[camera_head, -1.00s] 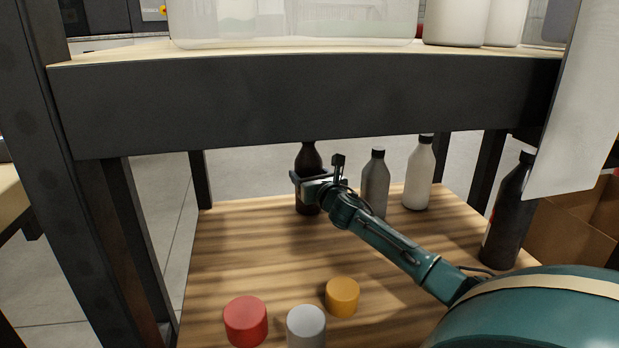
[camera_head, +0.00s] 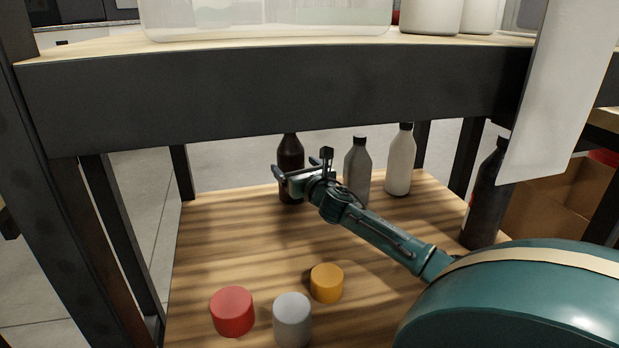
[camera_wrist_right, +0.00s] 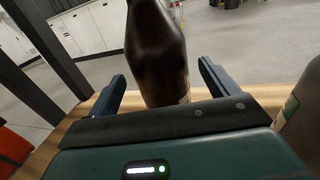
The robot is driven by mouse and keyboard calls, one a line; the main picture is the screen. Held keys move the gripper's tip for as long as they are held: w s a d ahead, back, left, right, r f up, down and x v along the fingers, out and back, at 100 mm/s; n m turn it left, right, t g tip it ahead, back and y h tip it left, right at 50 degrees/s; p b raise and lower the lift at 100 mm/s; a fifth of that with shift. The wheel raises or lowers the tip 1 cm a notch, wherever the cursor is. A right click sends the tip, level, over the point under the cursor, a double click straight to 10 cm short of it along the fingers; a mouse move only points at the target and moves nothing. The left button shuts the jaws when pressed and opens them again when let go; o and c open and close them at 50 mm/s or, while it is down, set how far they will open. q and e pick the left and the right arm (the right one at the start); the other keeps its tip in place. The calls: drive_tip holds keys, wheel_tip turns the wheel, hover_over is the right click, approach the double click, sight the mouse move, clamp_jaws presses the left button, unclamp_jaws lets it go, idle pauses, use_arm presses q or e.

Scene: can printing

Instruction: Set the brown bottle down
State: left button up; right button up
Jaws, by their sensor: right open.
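The brown bottle (camera_head: 291,154) stands upright on the wooden lower shelf (camera_head: 235,235), near its back edge. Its lower part is partly hidden behind my right gripper (camera_head: 282,177). In the right wrist view the bottle (camera_wrist_right: 160,55) stands just ahead of and between the open fingers (camera_wrist_right: 163,90), with a visible gap on each side. My right gripper is open and holds nothing. My left gripper is not in view.
A grey bottle (camera_head: 357,165) and a white bottle (camera_head: 400,160) stand right of my gripper; a black bottle (camera_head: 484,200) stands further right. Red (camera_head: 232,311), grey (camera_head: 292,320) and orange (camera_head: 327,283) cylinders stand in front. A dark beam (camera_head: 270,95) runs overhead.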

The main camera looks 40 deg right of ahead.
drive_tip(key=p+v, duration=0.2)
drive_tip(key=v, duration=0.7)
idle(0.4)
